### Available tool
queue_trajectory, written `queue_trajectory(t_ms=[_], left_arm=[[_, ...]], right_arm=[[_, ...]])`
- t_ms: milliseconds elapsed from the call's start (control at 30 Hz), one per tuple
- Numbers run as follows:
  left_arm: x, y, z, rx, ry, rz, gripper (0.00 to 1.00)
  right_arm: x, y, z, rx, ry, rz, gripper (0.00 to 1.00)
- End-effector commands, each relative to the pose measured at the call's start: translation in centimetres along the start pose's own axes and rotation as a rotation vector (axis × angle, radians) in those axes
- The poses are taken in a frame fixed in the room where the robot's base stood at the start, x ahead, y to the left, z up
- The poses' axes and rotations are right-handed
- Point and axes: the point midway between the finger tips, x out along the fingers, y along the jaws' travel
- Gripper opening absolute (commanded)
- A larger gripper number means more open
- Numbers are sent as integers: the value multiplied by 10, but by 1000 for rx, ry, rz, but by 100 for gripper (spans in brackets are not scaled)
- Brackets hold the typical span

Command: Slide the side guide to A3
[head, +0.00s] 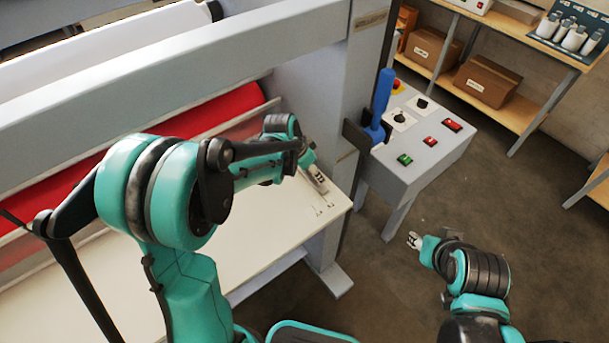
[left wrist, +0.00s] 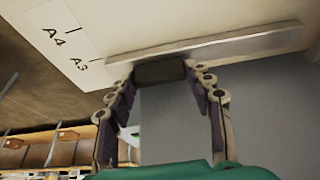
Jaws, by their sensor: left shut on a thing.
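The side guide (left wrist: 215,44) is a long grey metal bar lying on the cream feed table (head: 265,225). In the left wrist view, a dark block (left wrist: 160,71) sits at its edge, between the fingers of my left gripper (left wrist: 161,84), which is shut on it. Printed A4 (left wrist: 52,37) and A3 (left wrist: 78,64) labels have short tick lines; the guide's left end lies close beside the A3 tick. In the head view my left gripper (head: 318,181) is low at the table's right end, and the guide is mostly hidden. My right gripper (head: 414,240) is over the floor, its fingers too small to judge.
The laminator's red roller (head: 215,108) lies behind the table. A grey control box (head: 425,140) with coloured buttons and a blue lever (head: 382,95) stands right of the frame post. Shelves with cardboard boxes (head: 487,82) are farther back. Open floor surrounds my right arm.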

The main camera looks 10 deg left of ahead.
Motion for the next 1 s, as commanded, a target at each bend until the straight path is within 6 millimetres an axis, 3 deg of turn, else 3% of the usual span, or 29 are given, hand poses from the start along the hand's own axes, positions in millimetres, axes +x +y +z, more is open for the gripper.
queue_trajectory(t_ms=[167, 200, 267, 667, 1000], left_arm=[[-1, 0, -4, 0, 9, 0, 0], [-1, 0, -4, 0, 10, -1, 62], [-1, 0, -3, 0, 9, 0, 72], [-8, 0, -2, 0, 5, 0, 72], [-76, 0, -2, -1, 6, 1, 72]], right_arm=[[0, 0, 0, 0, 0, 0, 40], [0, 0, 0, 0, 0, 0, 40], [0, 0, 0, 0, 0, 0, 40], [0, 0, 0, 0, 0, 0, 40], [0, 0, 0, 0, 0, 0, 40]])
